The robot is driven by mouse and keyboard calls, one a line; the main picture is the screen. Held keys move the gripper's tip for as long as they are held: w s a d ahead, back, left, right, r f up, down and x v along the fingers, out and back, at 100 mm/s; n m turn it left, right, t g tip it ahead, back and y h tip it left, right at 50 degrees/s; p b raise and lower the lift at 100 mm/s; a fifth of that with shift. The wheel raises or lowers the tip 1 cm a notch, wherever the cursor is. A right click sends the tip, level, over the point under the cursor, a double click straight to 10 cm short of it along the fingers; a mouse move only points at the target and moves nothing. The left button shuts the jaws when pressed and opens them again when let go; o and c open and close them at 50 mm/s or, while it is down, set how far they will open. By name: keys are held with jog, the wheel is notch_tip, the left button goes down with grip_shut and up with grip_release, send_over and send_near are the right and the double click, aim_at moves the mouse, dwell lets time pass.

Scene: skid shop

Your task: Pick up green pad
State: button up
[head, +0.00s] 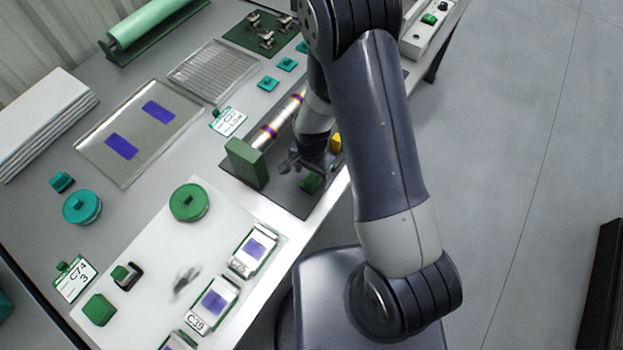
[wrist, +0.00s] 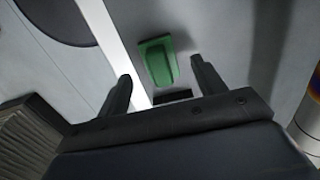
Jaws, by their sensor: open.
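A small green pad (head: 311,183) lies on the dark mat near the table's front edge, just below my gripper (head: 303,166) in the head view. The fingers are apart and empty, and I see no contact with the pad. My arm hides part of the area around the pad in the head view.
A white board (head: 150,255) with a green disc (head: 189,202) lies front left.

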aim_at(312, 177)
jog(key=shift+f+p, duration=0.45)
jog(key=shift+f, duration=1.5)
jog(key=c, duration=1.1)
